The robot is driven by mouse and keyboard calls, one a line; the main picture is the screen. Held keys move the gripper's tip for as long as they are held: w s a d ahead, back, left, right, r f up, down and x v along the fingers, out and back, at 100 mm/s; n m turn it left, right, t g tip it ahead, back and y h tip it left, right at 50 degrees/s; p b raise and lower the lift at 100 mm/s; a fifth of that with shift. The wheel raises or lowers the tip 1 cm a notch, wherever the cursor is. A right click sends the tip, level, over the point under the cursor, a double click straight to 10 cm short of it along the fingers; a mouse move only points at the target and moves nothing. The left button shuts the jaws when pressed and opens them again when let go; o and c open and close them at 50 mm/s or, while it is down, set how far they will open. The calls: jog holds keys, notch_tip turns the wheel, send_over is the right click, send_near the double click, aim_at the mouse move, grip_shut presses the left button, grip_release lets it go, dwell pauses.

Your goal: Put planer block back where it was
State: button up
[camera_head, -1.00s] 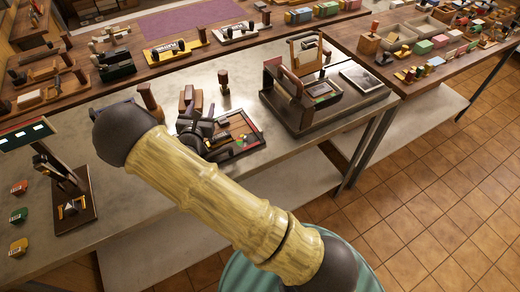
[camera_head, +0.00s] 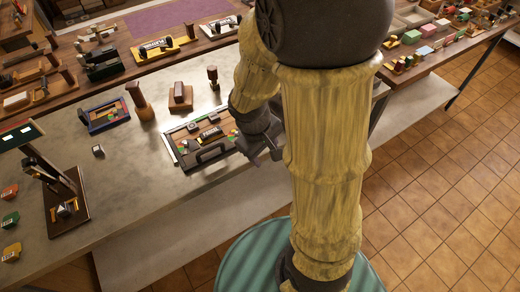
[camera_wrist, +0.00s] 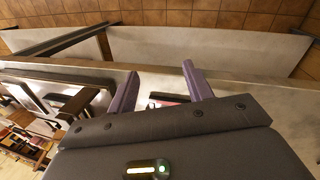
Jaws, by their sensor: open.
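Which object is the planer block I cannot tell for sure. My gripper (camera_head: 270,150) is beside the tray's right edge, partly hidden by my arm. In the wrist view its two purple fingers (camera_wrist: 160,70) are spread apart with nothing held between them. A small dark and red thing (camera_wrist: 168,98) shows past the fingers, partly hidden by the gripper body.
A small dark cube (camera_head: 97,151), a blue-edged tray (camera_head: 105,115) and a wooden post (camera_head: 139,101) stand on the bench left of the tray. A dark stand (camera_head: 65,205) is at far left. A rear shelf holds labelled tools (camera_head: 158,50). My arm covers the bench's right part.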

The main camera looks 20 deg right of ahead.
jog(key=r+m, duration=0.1)
jog(key=s+a+r+m+t+y, duration=0.1)
jog(key=m, duration=0.1)
jog(key=a+r+m+t+y, duration=0.1)
jog(key=shift+s+r+m, duration=0.1)
jog(key=shift+s+m, duration=0.2)
jog(key=shift+s, duration=0.05)
